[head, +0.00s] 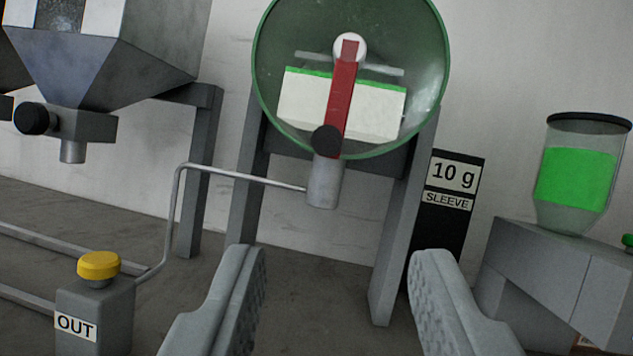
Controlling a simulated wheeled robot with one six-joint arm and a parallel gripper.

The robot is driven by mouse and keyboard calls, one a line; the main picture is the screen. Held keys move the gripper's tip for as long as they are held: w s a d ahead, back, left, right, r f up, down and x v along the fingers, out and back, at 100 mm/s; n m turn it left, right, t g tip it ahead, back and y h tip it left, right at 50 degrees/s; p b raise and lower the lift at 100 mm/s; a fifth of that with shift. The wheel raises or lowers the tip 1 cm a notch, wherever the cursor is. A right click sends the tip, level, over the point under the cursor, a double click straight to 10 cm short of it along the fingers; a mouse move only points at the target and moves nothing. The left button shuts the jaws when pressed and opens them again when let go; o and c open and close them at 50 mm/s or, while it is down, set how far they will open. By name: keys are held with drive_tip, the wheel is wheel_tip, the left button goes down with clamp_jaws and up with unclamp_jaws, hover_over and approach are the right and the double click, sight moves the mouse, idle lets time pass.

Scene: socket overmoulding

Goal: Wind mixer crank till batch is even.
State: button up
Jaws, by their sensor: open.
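The mixer (427,80) is a round clear drum with a green rim on grey legs. Inside it a white batch shows with a thin green layer along its top (306,73), so the two colours are separate. The red crank (342,92) runs from a white hub at the drum's middle down to a black knob (327,139) near the lower rim. A grey spout (324,186) hangs below. My gripper (338,270) is open and empty, its two grey fingers wide apart below and in front of the drum. It touches neither crank nor knob.
A grey hopper (105,45) with a black knob stands at left. A yellow button on a post marked OUT (95,310) is at lower left, with a thin pipe near it. A "10 g SLEEVE" sign (452,190) and a green-filled container (576,178) are at right.

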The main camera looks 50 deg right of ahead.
sight(328, 141)
drive_tip(key=shift+g+h, duration=0.3)
drive_tip(key=x, duration=1.1)
drive_tip(key=f+x, duration=0.1)
drive_tip(key=x, duration=0.5)
drive_tip(key=shift+w, duration=0.55)
drive_tip(key=shift+c, duration=0.2)
clamp_jaws()
